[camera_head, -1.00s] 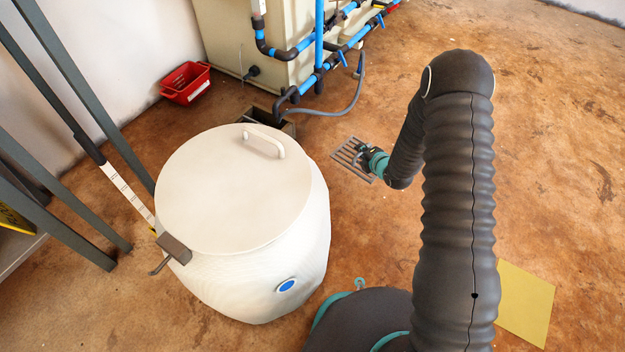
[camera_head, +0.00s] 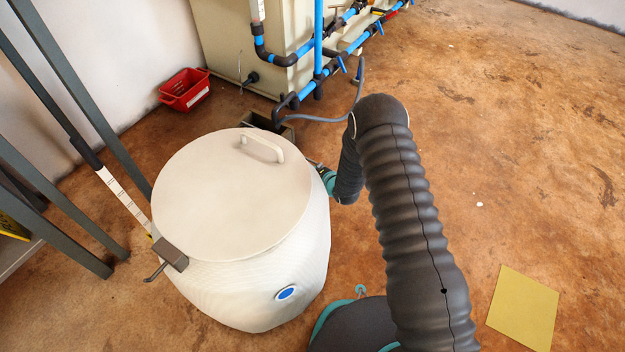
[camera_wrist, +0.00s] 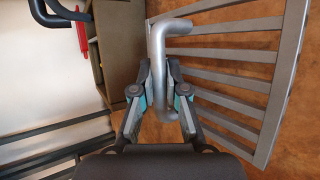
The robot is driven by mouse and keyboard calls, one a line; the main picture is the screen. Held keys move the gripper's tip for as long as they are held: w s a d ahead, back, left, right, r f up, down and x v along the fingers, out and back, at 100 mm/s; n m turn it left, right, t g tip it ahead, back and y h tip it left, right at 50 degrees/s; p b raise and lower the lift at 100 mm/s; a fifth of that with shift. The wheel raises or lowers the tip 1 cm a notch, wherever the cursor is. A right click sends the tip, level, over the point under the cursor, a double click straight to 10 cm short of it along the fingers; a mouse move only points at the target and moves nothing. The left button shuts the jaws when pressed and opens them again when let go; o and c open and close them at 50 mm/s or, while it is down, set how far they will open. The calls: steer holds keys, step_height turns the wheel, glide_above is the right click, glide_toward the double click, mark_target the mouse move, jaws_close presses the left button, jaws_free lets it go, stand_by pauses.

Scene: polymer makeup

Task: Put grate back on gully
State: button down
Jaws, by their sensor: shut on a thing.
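The grate (camera_wrist: 232,86), a grey metal grid of parallel bars, fills the right of the wrist view. My gripper (camera_wrist: 159,72) is shut on its bent metal handle (camera_wrist: 168,27). In the head view, the white barrel hides the grate and most of my gripper; only a teal wrist part shows beside the barrel. The gully (camera_head: 287,130) is a dark opening in the floor behind the barrel, partly hidden by it. In the wrist view, a grey-brown boxy form (camera_wrist: 120,42), seemingly the gully, lies left of the grate. Its gap to the grate is unclear.
The white lidded barrel (camera_head: 235,195) stands close to my arm. A beige tank (camera_head: 235,45) with blue and black pipes (camera_head: 318,50) and a grey hose rises behind the gully. A red basket (camera_head: 185,90) sits by the wall. Floor at right is clear, except a yellow sheet (camera_head: 523,308).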

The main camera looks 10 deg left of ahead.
mark_target(314, 179)
steer(key=shift+a, duration=0.25)
steer(key=shift+f+b, duration=0.35)
steer(key=shift+f, duration=1.65)
steer(key=shift+f, duration=0.15)
steer(key=c, duration=1.2)
jaws_free()
